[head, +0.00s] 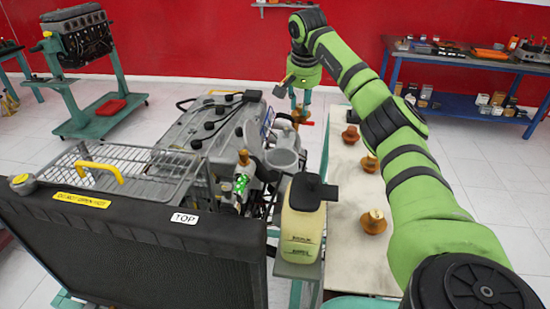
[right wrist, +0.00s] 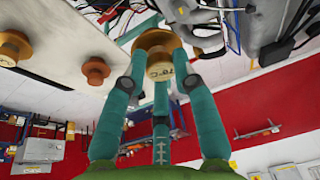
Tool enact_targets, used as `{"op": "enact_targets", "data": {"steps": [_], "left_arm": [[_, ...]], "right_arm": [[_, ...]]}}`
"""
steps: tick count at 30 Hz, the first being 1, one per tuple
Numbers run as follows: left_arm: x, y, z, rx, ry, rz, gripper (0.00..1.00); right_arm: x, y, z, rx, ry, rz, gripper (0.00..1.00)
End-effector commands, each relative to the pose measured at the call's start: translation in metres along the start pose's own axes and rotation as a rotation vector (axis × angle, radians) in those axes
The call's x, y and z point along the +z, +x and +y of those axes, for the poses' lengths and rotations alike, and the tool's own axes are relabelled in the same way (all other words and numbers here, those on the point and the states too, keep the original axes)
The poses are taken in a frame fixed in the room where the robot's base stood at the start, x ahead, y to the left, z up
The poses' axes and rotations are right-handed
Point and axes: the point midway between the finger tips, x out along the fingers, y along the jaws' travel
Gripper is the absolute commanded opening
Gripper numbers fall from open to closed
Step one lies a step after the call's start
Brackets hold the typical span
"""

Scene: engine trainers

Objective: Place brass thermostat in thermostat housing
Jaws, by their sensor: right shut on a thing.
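My right gripper (head: 297,108) is at the far end of the engine, with its teal fingers pointing down. It is shut on a brass thermostat (head: 300,116), which hangs just below the fingers. In the right wrist view the three fingers (right wrist: 158,58) close around the thermostat's (right wrist: 160,72) narrower body, which has dark lettering; its wide flange is beyond the fingertips. The engine (head: 205,125) stands left of the gripper. A part with bright green marks (head: 240,184) sits at its near end; I cannot tell for sure whether this is the thermostat housing. My left gripper is not in view.
Three similar brass pieces (head: 350,135), (head: 369,163), (head: 374,221) stand on a pale bench (head: 345,255) at right. A black radiator (head: 140,245) and a yellowish bottle (head: 302,222) stand in front of the engine.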

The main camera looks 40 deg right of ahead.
Motion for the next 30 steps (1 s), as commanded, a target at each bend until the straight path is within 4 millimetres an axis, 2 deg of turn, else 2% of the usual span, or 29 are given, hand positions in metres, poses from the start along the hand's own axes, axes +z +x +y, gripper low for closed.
{"op": "enact_targets", "data": {"steps": [6,12,15,20,27,30], "left_arm": [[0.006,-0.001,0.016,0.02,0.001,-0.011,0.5],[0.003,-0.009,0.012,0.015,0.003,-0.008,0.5],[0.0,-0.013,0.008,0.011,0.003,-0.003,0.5],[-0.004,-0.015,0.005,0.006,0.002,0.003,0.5],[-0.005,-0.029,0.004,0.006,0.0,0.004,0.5],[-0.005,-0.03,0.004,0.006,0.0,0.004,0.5]], "right_arm": [[0.04,0.013,-0.016,0.003,-0.008,-0.001,0.0],[0.08,0.025,-0.033,0.001,-0.007,-0.001,0.0],[0.093,0.029,-0.039,0.001,-0.004,-0.001,0.0],[0.102,0.034,-0.042,0.0,0.0,-0.001,0.0],[0.111,0.063,-0.041,0.002,0.0,-0.003,0.0],[0.112,0.07,-0.041,-0.002,0.0,-0.001,0.0]]}}
